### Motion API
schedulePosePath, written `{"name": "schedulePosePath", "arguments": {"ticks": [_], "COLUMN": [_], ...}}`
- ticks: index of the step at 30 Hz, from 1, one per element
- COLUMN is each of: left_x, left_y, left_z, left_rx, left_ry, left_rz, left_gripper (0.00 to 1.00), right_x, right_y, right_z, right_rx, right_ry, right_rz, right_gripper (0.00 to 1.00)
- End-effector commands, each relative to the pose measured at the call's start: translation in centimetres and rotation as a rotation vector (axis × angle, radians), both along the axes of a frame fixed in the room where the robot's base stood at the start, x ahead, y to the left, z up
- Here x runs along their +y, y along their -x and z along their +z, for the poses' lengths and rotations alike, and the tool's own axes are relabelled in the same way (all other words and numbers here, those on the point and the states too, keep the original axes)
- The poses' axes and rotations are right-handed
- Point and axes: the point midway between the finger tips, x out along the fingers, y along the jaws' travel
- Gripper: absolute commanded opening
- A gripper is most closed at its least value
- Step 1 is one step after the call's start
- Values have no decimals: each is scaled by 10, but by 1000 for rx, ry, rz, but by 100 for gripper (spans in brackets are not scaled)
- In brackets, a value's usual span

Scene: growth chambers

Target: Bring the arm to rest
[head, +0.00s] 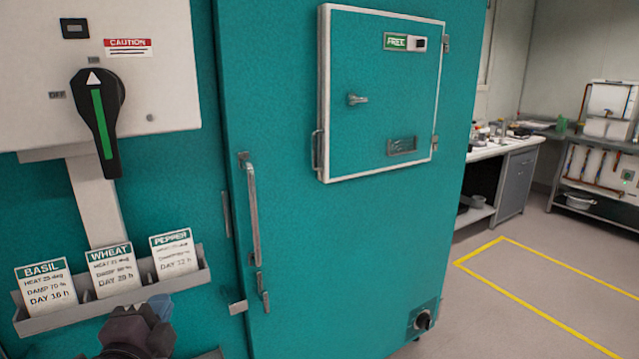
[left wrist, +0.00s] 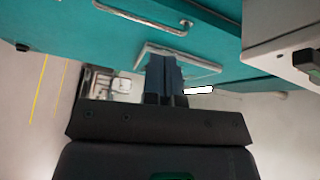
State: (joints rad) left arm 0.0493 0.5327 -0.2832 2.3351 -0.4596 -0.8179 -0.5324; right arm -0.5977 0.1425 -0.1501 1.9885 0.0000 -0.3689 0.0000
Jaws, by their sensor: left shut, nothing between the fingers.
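My left gripper (head: 158,304) shows at the bottom left of the head view, low in front of the card rack and partly cut off by the frame edge. In the left wrist view its two dark fingers (left wrist: 165,75) are together with nothing between them. My right gripper is in neither view.
A teal chamber (head: 340,250) with a long handle and a shut small door marked FREE (head: 380,100) stands close. Left are a white switch box (head: 165,60) with a black upright lever (head: 98,120) and a card rack (head: 190,285). Floor (head: 500,310) is clear at right.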

Motion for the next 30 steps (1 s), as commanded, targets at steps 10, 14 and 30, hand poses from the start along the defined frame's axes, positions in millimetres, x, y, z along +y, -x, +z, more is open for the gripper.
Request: {"name": "schedulePosePath", "arguments": {"ticks": [10,14,30], "left_x": [36,37,24], "left_y": [117,160,275], "left_z": [-152,-183,-232], "left_rx": [574,717,1033], "left_ry": [652,811,1146], "left_rz": [395,529,894], "left_gripper": [0,0,0], "right_x": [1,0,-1], "right_y": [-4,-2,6], "right_z": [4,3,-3], "right_rx": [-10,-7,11], "right_ry": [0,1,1], "right_rz": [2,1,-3], "right_gripper": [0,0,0]}}
